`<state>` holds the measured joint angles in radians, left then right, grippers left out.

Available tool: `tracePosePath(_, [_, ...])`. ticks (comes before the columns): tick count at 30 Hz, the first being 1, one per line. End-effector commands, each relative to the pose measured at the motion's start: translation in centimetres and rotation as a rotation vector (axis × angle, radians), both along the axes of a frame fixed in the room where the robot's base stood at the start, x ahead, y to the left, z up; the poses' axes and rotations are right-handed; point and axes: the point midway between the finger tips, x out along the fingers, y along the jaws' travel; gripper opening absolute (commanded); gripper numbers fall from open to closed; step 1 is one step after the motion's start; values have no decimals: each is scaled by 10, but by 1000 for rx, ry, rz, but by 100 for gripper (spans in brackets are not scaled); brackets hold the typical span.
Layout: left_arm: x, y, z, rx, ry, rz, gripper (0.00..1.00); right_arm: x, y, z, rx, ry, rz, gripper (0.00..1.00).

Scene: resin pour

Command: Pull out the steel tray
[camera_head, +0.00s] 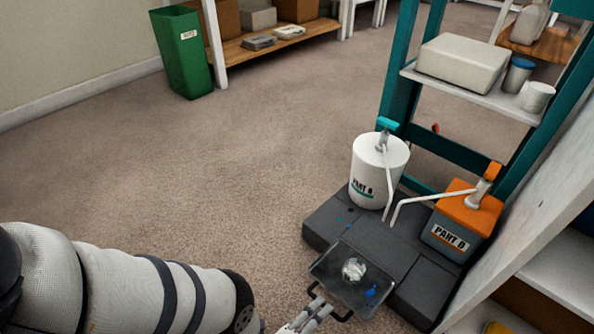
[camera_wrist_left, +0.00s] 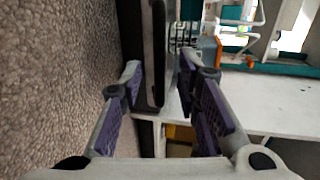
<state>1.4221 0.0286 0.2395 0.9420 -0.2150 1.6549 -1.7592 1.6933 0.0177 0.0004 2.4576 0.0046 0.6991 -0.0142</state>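The steel tray (camera_head: 335,269) is a shallow dark tray at the front of the black base, below the two pump containers. A crumpled clear lump and a blue smear lie in it. A dark wire handle (camera_head: 339,317) stands out from its near side. My left gripper (camera_head: 312,312) is at the handle, partly cut off by the bottom edge. In the left wrist view my gripper (camera_wrist_left: 167,77) has its fingers apart, with a thin dark edge (camera_wrist_left: 159,50), apparently of the tray, between them. I see no clear contact. My right gripper is out of view.
A white "PART" container (camera_head: 378,174) and an orange-topped one (camera_head: 461,225) with spouts stand on the black base (camera_head: 325,222). A teal rack with a shelf (camera_head: 480,94) rises behind. White shelving is close at right.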

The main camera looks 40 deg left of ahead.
Motion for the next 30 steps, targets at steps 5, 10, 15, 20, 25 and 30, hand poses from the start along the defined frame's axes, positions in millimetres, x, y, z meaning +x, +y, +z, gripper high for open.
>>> tracePosePath(5, [-50,1,9,-1,6,-2,30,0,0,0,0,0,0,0])
tracePosePath(10, [-79,2,16,0,3,0,30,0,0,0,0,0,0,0])
tracePosePath(15, [-87,3,18,0,1,0,30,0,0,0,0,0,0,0])
tracePosePath(20, [-86,3,18,0,1,0,30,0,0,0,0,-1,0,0])
tracePosePath(25, [-86,3,18,0,0,0,30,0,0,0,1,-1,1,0])
tracePosePath(30, [-75,3,69,0,-42,1,30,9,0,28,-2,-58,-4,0])
